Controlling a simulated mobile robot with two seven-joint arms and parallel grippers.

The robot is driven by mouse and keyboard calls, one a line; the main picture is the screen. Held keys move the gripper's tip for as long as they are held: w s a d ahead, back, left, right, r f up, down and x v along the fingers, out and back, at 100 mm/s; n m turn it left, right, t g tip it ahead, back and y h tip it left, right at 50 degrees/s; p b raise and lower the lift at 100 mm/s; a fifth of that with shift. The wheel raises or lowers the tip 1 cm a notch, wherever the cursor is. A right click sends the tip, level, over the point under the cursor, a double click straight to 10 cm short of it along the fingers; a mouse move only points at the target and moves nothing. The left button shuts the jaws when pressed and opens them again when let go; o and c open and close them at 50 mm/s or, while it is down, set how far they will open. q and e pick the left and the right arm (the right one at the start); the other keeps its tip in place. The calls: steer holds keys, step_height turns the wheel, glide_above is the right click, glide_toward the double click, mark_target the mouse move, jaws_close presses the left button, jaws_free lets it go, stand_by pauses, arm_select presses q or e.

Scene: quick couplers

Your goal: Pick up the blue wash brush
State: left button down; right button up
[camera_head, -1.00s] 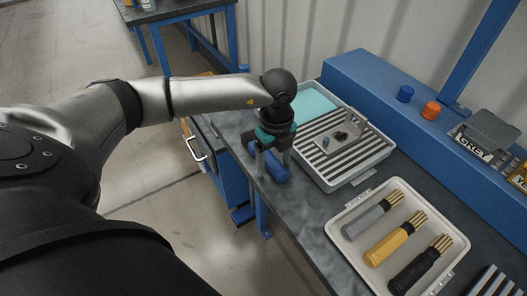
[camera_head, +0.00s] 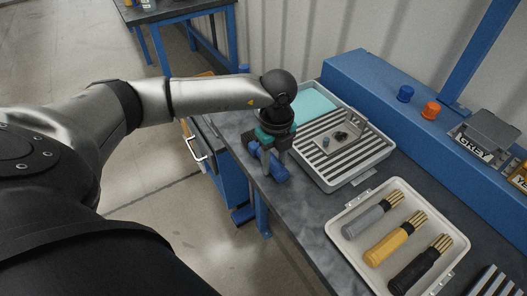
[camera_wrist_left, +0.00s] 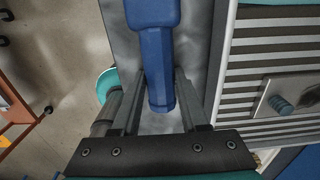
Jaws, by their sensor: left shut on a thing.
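The blue wash brush (camera_head: 279,172) is at the left edge of the grey worktop, just below my left gripper's palm. My left gripper (camera_head: 268,163) points down and is shut on the brush's blue handle. In the left wrist view the blue handle (camera_wrist_left: 157,60) runs lengthwise between the two fingers (camera_wrist_left: 153,82), and its bristles are not visible. I cannot tell whether the brush touches the worktop. My right gripper is not in view.
A white tray (camera_head: 344,207) with grey, yellow and black brushes lies nearer on the worktop. A striped tray (camera_head: 388,150) holding a small plate is right beside the gripper. Blue (camera_head: 405,93) and orange (camera_head: 430,110) couplers sit on the blue ledge behind.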

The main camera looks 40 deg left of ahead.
arm_select(q)
steer(key=shift+r, duration=0.15)
step_height(320, 180, up, 20)
steer(key=p, duration=0.2)
steer(key=shift+p, duration=0.35)
steer(key=c, duration=1)
jaws_free()
jaws_close()
